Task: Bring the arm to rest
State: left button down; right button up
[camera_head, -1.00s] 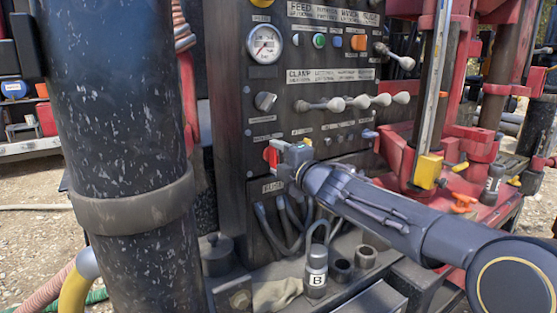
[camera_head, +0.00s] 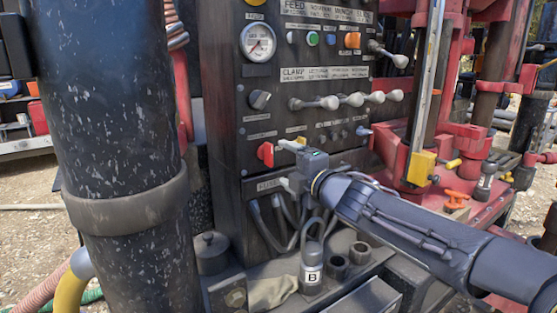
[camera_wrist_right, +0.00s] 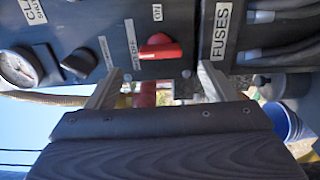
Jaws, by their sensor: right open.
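My right gripper (camera_head: 287,165) is in front of the control panel (camera_head: 232,130), its arm coming in from the lower right. Its two fingers are spread, with nothing between them. The red switch (camera_head: 265,153) on the panel stands just left of the fingertips, with a small gap. In the right wrist view the gripper (camera_wrist_right: 158,82) has one finger on each side. The red switch (camera_wrist_right: 160,48) shows beyond them, between the "ON" label and other lettering. My left gripper is not in view.
A gauge (camera_head: 258,42), knobs and a row of levers (camera_head: 355,100) cover the panel above. Hoses (camera_head: 278,222) and a bottle marked B (camera_head: 312,268) are below the gripper. A thick dark column (camera_head: 120,130) stands left. Red rig parts (camera_head: 470,140) with a yellow block (camera_head: 421,168) are right.

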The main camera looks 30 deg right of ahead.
jog(key=shift+s, duration=0.6)
jog(key=shift+d, duration=0.1)
jog(key=s+f+m+g+h, duration=0.3)
jog(key=s+f+m+g, duration=0.3)
jog(key=s+f+m, duration=0.85)
jog(key=s+a+f+m+g+y, duration=0.2)
jog(key=s+a+f+m+g, duration=0.15)
jog(key=s+a+f, duration=0.35)
jog(key=s+a+f+m+g+y, duration=0.2)
jog(key=s+a+f+m+g, duration=0.15)
jog(key=s, duration=0.55)
notch_tip(320, 180, up, 13)
jog(key=p, duration=1.3)
jog(key=shift+d+t, duration=0.15)
jog(key=shift+t, duration=0.25)
